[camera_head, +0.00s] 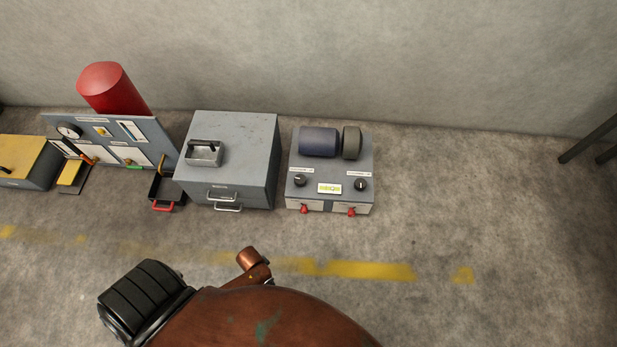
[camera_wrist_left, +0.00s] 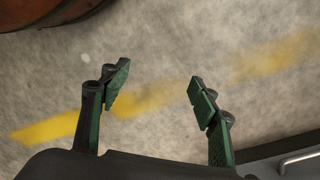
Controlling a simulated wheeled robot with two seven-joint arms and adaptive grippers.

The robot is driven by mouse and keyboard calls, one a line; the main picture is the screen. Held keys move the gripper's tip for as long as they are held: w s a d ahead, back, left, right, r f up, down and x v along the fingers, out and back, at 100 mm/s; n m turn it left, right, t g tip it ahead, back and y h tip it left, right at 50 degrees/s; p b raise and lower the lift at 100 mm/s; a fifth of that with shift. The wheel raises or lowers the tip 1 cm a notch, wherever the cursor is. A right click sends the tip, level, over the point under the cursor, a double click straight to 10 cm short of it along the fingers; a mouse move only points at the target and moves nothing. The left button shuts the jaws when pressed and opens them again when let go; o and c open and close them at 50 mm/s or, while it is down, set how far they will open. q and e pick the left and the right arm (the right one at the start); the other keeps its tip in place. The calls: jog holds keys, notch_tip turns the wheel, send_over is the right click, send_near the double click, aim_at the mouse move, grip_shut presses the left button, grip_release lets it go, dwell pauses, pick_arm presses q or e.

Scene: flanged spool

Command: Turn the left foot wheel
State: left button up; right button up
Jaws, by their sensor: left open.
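A grey box (camera_head: 330,195) stands on the floor near the wall, with a blue cylinder (camera_head: 319,141) and a dark grey roller (camera_head: 351,143) on top. Its sloped face carries a left dark knob (camera_head: 299,180) and a right dark knob (camera_head: 361,184), each near a white label too small to read. Red handles (camera_head: 304,209) (camera_head: 351,211) sit low on its front. I cannot tell which part is named the left foot wheel. My left gripper (camera_wrist_left: 163,80) is open and empty above the floor by the yellow line, apart from the box. My right gripper is out of view.
A large rusty brown round body (camera_head: 260,318) fills the bottom foreground. Left of the box stand a grey cabinet (camera_head: 250,150) with handles, a gauge panel (camera_head: 140,130), a red cylinder (camera_head: 112,88) and a yellow-topped box (camera_head: 20,155). Floor right of the box is clear.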

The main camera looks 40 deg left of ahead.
pick_arm(q)
jog(key=w+a+f+b, duration=0.1)
jog(key=w+a+b, duration=0.1)
jog(key=w, duration=1)
notch_tip(320, 180, up, 14)
jog(key=n+y+b, duration=0.1)
jog(key=n+b, duration=0.2)
jog(key=b, duration=0.1)
send_over(300, 179)
jog(key=shift+s+f, duration=0.15)
jog(key=shift+f, duration=0.05)
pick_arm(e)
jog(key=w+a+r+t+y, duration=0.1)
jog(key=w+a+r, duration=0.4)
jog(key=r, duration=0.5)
pick_arm(q)
jog(key=shift+a, duration=0.1)
notch_tip(300, 179, down, 7)
jog(key=b, duration=0.3)
jog(key=shift+r+b, duration=0.1)
jog(key=shift+b, duration=0.25)
jog(key=shift+w+f, duration=0.2)
jog(key=shift+f, duration=0.1)
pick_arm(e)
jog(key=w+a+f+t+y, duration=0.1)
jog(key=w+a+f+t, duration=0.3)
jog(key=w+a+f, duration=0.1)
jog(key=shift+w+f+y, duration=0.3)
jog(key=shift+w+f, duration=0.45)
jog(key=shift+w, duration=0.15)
